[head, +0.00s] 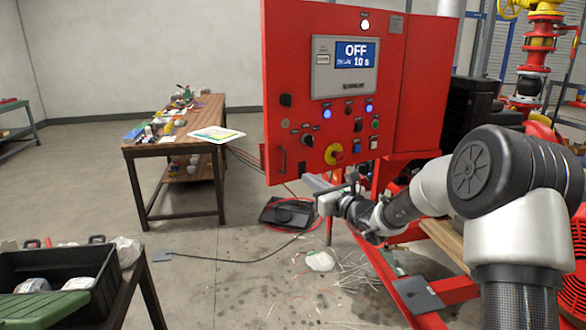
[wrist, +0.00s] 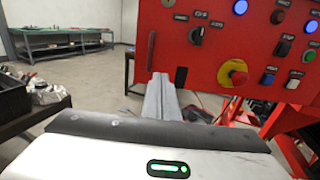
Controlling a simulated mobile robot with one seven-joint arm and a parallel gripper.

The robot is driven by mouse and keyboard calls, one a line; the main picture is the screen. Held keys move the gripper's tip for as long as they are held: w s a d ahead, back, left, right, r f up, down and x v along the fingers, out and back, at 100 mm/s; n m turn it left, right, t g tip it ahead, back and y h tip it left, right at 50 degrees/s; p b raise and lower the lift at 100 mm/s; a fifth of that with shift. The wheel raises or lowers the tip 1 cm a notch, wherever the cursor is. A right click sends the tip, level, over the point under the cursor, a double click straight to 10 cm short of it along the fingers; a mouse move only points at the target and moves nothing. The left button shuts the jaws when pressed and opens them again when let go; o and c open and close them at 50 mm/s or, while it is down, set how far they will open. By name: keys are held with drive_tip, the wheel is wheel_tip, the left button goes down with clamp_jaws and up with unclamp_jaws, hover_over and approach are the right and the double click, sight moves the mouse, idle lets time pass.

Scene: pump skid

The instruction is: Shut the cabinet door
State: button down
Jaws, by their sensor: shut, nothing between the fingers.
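The red cabinet door (head: 290,70) carries a display reading OFF, several buttons and a red-and-yellow knob. Its lower part fills the upper right of the wrist view (wrist: 210,60). A dark upright handle (head: 281,161) is near its lower left edge; it also shows in the wrist view (wrist: 152,50). The cabinet body (head: 428,75) is behind and to the right. I cannot tell how far the door stands from the body. My gripper (head: 316,182) is shut and empty, at the door's lower edge. Its grey fingers (wrist: 160,97) point toward the handle area; contact is unclear.
A wooden workbench (head: 173,145) with small items stands at the left back. A black crate (head: 60,268) is on a table at the front left. A black case (head: 287,213) and cables lie on the floor. Red skid beams (head: 440,293) run below my arm. Floor at left is open.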

sight(292, 168)
drive_tip(key=x, duration=1)
drive_tip(key=shift+w+a+p, duration=0.15)
drive_tip(key=shift+w+p, duration=0.1)
drive_tip(key=shift+p, duration=0.15)
drive_tip(key=shift+a, duration=0.1)
